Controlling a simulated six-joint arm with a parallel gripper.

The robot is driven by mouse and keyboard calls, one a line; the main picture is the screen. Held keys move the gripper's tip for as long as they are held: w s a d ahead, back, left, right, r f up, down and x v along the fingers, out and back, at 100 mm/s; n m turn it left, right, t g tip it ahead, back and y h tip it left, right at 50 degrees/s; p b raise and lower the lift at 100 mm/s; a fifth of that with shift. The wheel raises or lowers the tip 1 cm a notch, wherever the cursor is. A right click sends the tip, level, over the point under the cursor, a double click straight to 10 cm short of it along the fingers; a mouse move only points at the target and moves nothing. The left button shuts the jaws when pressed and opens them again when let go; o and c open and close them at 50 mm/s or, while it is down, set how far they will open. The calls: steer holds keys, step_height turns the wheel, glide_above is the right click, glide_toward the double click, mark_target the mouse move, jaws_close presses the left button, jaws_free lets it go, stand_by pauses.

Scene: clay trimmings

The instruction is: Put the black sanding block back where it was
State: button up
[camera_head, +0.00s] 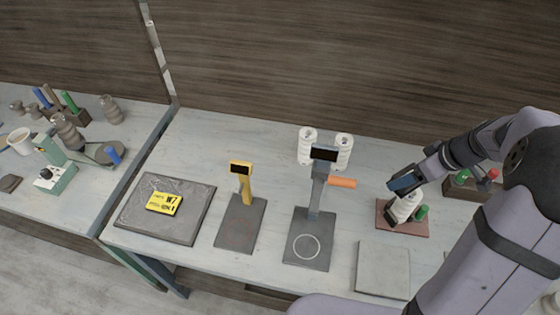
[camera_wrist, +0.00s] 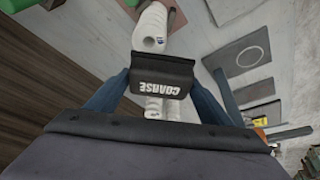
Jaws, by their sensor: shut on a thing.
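The black sanding block (camera_wrist: 161,72), marked "COARSE", is held between my gripper's (camera_wrist: 162,84) two blue fingers in the wrist view. In the head view my gripper (camera_head: 404,184) is low over the red-brown mat (camera_head: 408,232) at the right of the bench, beside a white ribbed piece (camera_head: 407,207) and a green-handled thing (camera_head: 422,213). In the wrist view a white piece (camera_wrist: 150,28) shows just beyond the block.
A yellow-headed stand (camera_head: 242,205) and a grey stand (camera_head: 315,200) with an orange handle (camera_head: 342,182) are mid-bench. A dark slab (camera_head: 135,213) with a yellow packet (camera_head: 164,203) lies left. A grey pad (camera_head: 383,270) at the front is bare. Two white ribbed pieces (camera_head: 307,140) stand behind.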

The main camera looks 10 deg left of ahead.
mark_target(409, 189)
steer(key=m, duration=0.1)
steer(key=s+f+m+h, duration=0.1)
steer(key=m, duration=0.1)
steer(key=m+t, duration=0.1)
steer(key=m, duration=0.1)
steer(key=shift+s+a+f+h, duration=0.2)
steer(key=shift+s+f+h, duration=0.15)
steer(key=shift+s+h, duration=0.05)
steer(key=m, duration=0.1)
steer(key=s+m+h+b, duration=0.1)
steer(key=m, duration=0.1)
steer(key=shift+s+f+m, duration=0.25)
steer(key=shift+f+m, duration=0.05)
steer(key=shift+f, duration=0.05)
steer(key=w+a+b, duration=0.5)
steer(key=w+a, duration=1.1)
steer(key=a, duration=0.4)
steer(key=w+a+m+b, duration=0.1)
steer(key=w+a+b, duration=0.15)
steer(key=a, duration=1.35)
steer(key=shift+n, duration=0.4)
steer(key=shift+s+a+f+p, duration=0.15)
steer(key=shift+a+f, duration=0.65)
steer(key=shift+f, duration=1.75)
steer(key=shift+s+a+f+p, duration=0.15)
steer(key=shift+a+f, duration=0.7)
steer(key=shift+f, duration=1.65)
steer(key=shift+s+a+f+p, duration=0.15)
steer(key=shift+a+f, duration=0.65)
steer(key=shift+f, duration=2.2)
